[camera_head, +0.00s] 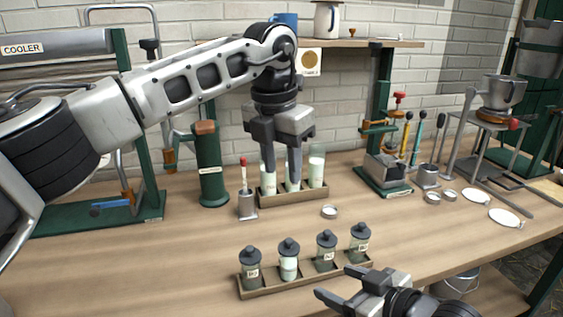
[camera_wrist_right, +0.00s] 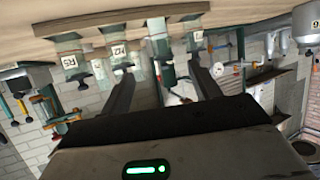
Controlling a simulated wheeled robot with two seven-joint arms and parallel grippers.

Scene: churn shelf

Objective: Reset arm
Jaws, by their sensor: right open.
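My left gripper (camera_head: 282,172) points down over the back rack (camera_head: 292,197), in front of its white-filled vials (camera_head: 317,168). Its fingers are spread apart. They partly hide the vials, and I see nothing clearly held. My right gripper (camera_head: 336,282) is low at the front, to the right of the front rack (camera_head: 300,280). Its fingers are open and empty. In the right wrist view, which is upside down, the open fingers (camera_wrist_right: 165,85) reach towards the labelled, lidded jars (camera_wrist_right: 118,55) in a rack.
Several dark-lidded jars (camera_head: 289,262) stand in the front rack. A small round lid (camera_head: 329,211) lies between the racks. A metal cup (camera_head: 247,205) and a green post (camera_head: 210,170) stand left of the back rack. White discs (camera_head: 505,218) lie at right.

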